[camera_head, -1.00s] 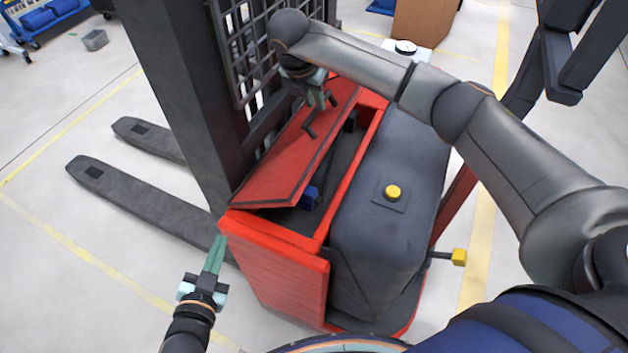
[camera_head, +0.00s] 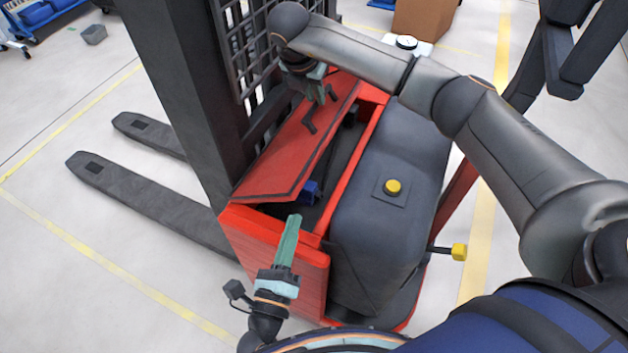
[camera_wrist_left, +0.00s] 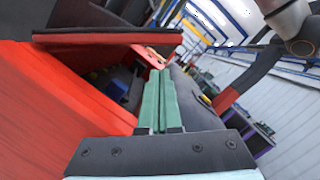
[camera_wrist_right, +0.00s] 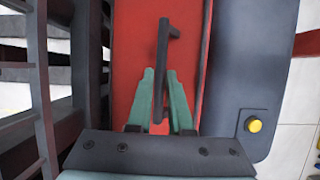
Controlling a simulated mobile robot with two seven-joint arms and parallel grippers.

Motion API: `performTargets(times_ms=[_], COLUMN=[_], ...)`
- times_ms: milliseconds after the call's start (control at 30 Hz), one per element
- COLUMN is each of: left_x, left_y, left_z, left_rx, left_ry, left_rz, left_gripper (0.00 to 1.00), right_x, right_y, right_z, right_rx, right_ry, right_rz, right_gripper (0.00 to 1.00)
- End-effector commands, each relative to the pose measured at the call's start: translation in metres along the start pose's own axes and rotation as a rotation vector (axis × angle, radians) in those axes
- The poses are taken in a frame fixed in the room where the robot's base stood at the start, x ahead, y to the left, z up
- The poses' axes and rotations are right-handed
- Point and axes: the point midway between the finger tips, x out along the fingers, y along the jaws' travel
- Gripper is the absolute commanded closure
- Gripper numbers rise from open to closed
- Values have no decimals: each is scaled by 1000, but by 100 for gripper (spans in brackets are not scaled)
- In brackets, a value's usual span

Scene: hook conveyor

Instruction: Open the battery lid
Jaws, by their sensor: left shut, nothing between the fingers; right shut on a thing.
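The red battery lid (camera_head: 293,160) is tilted up on the red truck body, with a dark gap along its right and near edges. My right gripper (camera_head: 318,95) is shut on the dark lid handle (camera_wrist_right: 163,50), which stands between its green fingers in the right wrist view. My left gripper (camera_head: 291,222) is shut and empty, just above the near edge of the red battery box (camera_head: 268,240). In the left wrist view its closed green fingers (camera_wrist_left: 160,85) point toward the opening under the raised lid (camera_wrist_left: 105,37). A blue part (camera_head: 309,192) shows inside the compartment.
The grey truck cover (camera_head: 375,235) with a yellow button (camera_head: 393,187) stands right of the compartment. The dark mast (camera_head: 180,90) rises at the left, with forks (camera_head: 140,200) beyond. A yellow-ended lever (camera_head: 459,252) sticks out at the lower right.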

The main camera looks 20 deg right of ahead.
Motion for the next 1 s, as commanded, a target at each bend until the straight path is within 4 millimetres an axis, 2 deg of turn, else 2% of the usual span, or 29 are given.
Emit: performTargets(times_ms=[33,167,267,700,833,1000], left_x=[-1,-3,3,77,90,96], left_y=[-4,-13,-16,-22,-23,-23], left_z=[-3,-5,-5,-5,-5,-5], left_rx=[43,105,118,117,116,115], left_ry=[-3,-11,-15,-13,-13,-11], left_rz=[-28,-70,-82,-79,-79,-78], left_gripper=[100,100,100,100,100,100], right_x=[7,7,7,7,7,7], right_y=[8,8,8,8,8,8], right_z=[-13,-13,-13,-13,-13,-13], right_rx=[-16,-16,-16,-16,-16,-16], right_ry=[17,17,17,17,17,17], right_rz=[25,25,25,25,25,25], right_gripper=[100,100,100,100,100,100])
